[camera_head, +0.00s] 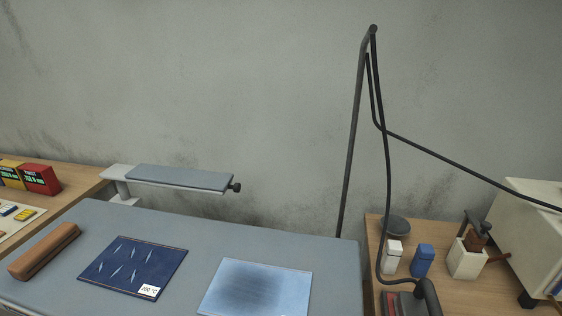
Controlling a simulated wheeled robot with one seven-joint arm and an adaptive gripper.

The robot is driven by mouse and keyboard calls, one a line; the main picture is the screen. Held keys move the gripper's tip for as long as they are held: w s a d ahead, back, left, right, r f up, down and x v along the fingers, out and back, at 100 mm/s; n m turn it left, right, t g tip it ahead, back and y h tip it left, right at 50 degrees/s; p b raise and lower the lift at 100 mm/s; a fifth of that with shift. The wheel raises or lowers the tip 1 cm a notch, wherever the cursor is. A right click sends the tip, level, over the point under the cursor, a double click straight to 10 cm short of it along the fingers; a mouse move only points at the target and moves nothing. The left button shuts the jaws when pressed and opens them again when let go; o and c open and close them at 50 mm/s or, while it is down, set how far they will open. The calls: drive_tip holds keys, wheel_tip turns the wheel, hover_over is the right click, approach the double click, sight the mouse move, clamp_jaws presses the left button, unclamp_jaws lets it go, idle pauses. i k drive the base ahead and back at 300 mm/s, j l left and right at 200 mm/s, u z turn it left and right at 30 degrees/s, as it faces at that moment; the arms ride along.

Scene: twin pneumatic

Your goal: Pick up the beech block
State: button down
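A long brown wooden block (45,250) with rounded sides and a groove along it lies at the left of the grey padded table (215,228). It looks like the beech block and rests on its long side, set at a slant. Nothing touches it from above. My gripper is not in view.
A dark blue patterned cloth (133,266) and a light blue cloth (257,289) lie right of the block. Behind stands a small padded arm board (180,178). Coloured boxes (38,179) stand at left. A pole with a hanging hose (387,190) rises at right beside bottles.

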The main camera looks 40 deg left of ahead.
sight(23, 268)
drive_tip(key=u, duration=2.65)
drive_tip(key=i+j+u, duration=0.2)
drive_tip(key=i+u, duration=0.45)
drive_tip(key=i+j+z, duration=0.1)
drive_tip(key=i+z, duration=0.15)
drive_tip(key=i+j+z, duration=0.25)
drive_tip(key=i, duration=0.15)
drive_tip(key=i+j+z, duration=0.1)
drive_tip(key=z, duration=0.35)
drive_tip(key=i+j+z, duration=0.2)
drive_tip(key=z, duration=0.2)
drive_tip(key=i, duration=0.05)
